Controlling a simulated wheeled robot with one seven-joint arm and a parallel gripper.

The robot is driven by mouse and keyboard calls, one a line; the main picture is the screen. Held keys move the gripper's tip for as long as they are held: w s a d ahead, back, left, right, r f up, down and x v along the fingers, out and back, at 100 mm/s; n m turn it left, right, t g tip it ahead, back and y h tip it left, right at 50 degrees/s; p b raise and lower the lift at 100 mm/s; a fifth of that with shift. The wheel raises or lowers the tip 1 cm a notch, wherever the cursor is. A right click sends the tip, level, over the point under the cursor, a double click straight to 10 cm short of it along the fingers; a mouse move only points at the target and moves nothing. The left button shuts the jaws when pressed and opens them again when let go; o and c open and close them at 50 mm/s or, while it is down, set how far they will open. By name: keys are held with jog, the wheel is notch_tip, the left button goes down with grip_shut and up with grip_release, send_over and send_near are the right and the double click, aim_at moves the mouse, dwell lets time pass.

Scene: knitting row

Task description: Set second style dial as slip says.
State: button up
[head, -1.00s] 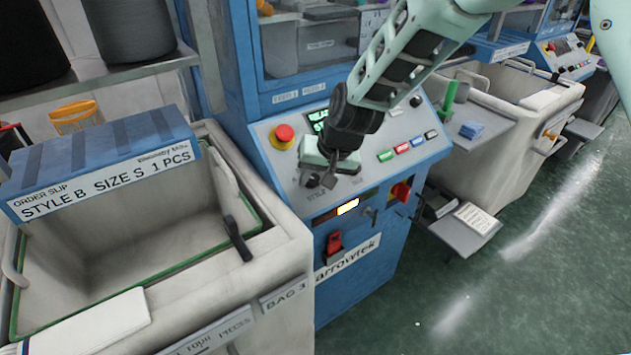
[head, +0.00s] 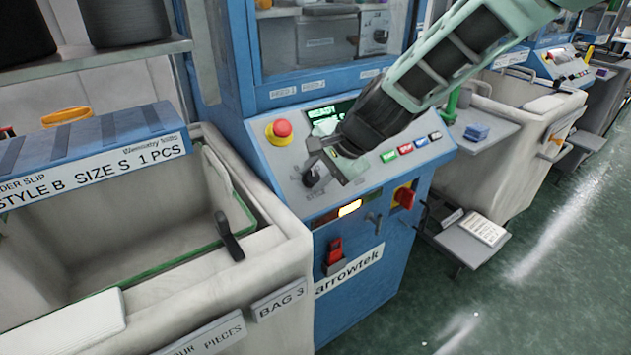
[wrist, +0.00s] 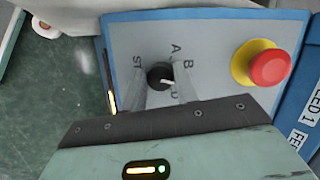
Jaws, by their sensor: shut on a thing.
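The style dial (wrist: 159,75) is a dark round knob with a white pointer mark, on the grey sloping panel. In the wrist view its letters A and B lie at the upper right; a letter below is partly hidden. The mark points right and slightly down, just below B; its exact setting is hard to tell. My gripper (wrist: 160,84) has one finger on each side of the dial and is shut on it. In the head view my gripper (head: 325,163) reaches the panel's left part. The order slip (head: 95,168) reads STYLE B, SIZE S, 1 PCS.
A red emergency stop (head: 280,130) on a yellow ring sits close to the dial. A lit green display (head: 322,118) is partly behind my arm. Coloured buttons (head: 405,149) line the panel's right. A bin (head: 130,290) stands at the left.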

jog(key=shift+m+b, duration=0.35)
jog(key=shift+m, duration=0.15)
jog(key=o, duration=1)
jog(key=shift+c, duration=0.2)
jog(key=v, duration=1.7)
jog(key=shift+s+d, duration=0.15)
jog(key=shift+d, duration=0.15)
